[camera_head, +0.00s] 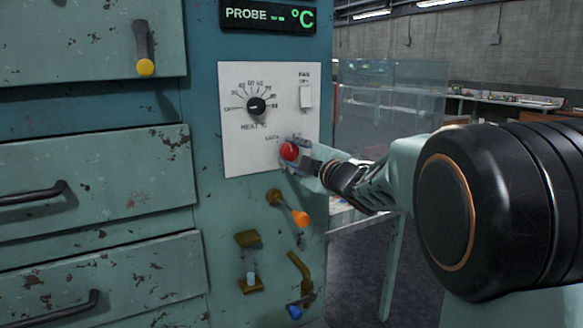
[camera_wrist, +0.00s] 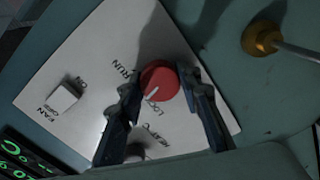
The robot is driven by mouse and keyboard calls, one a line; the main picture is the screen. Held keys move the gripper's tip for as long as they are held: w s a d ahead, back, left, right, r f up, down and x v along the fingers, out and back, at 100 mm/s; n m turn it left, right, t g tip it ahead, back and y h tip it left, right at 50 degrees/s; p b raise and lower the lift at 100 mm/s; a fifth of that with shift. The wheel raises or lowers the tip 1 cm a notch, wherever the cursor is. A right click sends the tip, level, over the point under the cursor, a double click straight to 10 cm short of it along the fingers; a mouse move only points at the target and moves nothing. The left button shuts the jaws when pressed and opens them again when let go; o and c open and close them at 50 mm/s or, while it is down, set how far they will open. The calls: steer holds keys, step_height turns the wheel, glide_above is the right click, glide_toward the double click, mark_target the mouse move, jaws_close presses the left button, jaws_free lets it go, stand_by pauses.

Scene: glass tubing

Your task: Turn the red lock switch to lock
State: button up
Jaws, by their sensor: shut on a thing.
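The red lock switch (camera_wrist: 162,78) is a round knob on a white control plate; it also shows in the head view (camera_head: 289,151) near the plate's lower right. My gripper (camera_wrist: 160,82) has one finger on each side of the knob and is shut on it. In the head view my gripper (camera_head: 298,157) reaches the knob from the right. In the wrist view a white mark on the knob points down-left toward the LOCK lettering (camera_wrist: 151,108). The RUN lettering (camera_wrist: 124,70) is up-left of the knob. In the head view my fingers partly cover the knob.
The plate (camera_head: 240,150) also carries a black heat dial (camera_head: 256,106) and a white fan switch (camera_head: 306,97). Drawers with handles are at left.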

steer(key=n+b, duration=0.3)
steer(key=n, duration=0.1)
steer(key=shift+f+b, duration=0.2)
steer(key=shift+b, duration=0.2)
steer(key=shift+r+n+b, duration=0.15)
steer(key=shift+n+b, duration=0.7)
steer(key=shift+n, duration=0.25)
steer(key=o, duration=1.2)
steer(key=shift+c, duration=0.2)
steer(key=shift+s+d, duration=0.1)
steer(key=v, duration=1.1)
steer(key=shift+s+d, duration=0.25)
steer(key=shift+s, duration=0.05)
steer(key=shift+r, duration=0.1)
